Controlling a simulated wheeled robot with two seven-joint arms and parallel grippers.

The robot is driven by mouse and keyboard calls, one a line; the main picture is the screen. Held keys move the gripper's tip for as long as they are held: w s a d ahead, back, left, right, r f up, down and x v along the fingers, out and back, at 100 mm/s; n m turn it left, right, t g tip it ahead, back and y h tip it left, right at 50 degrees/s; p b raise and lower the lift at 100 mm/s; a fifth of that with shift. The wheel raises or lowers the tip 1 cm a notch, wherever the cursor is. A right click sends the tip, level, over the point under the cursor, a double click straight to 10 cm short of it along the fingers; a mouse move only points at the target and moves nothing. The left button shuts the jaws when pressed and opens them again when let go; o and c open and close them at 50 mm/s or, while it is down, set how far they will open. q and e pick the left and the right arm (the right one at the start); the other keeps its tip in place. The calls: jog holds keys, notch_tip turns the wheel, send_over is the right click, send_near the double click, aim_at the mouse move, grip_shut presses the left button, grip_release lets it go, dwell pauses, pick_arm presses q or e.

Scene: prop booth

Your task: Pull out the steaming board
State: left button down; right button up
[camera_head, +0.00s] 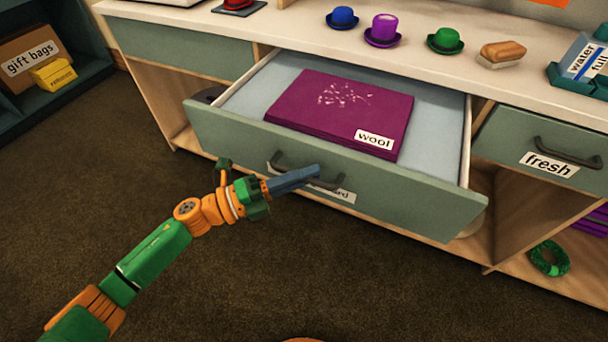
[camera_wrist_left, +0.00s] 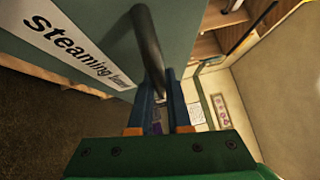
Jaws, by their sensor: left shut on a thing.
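The steaming board's drawer is open; its green front (camera_head: 235,140) carries a label (camera_wrist_left: 75,38) reading "Steaming" and a smaller word hard to read. In the head view the gripper covers part of that label. A dark bar handle (camera_head: 279,162) is on the front and also shows in the left wrist view (camera_wrist_left: 147,45). My left gripper (camera_head: 312,173) is shut on this handle, its blue-grey fingers (camera_wrist_left: 160,108) around the bar. A purple block labelled "wool" (camera_head: 330,105) lies on the drawer's pale blue surface (camera_head: 436,115). My right gripper is not in view.
Blue (camera_head: 342,17), purple (camera_head: 383,30) and green (camera_head: 445,40) hats and a brush (camera_head: 502,53) stand on the counter (camera_head: 280,32). A shut drawer labelled "fresh" (camera_head: 548,165) is at the right. A green wreath (camera_head: 549,258) lies below. The carpet (camera_head: 330,270) in front is clear.

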pick_arm(q)
jog(key=c, duration=0.9)
grip_release()
jog(key=shift+w, duration=0.1)
jog(key=b+v, duration=0.1)
jog(key=v, duration=0.6)
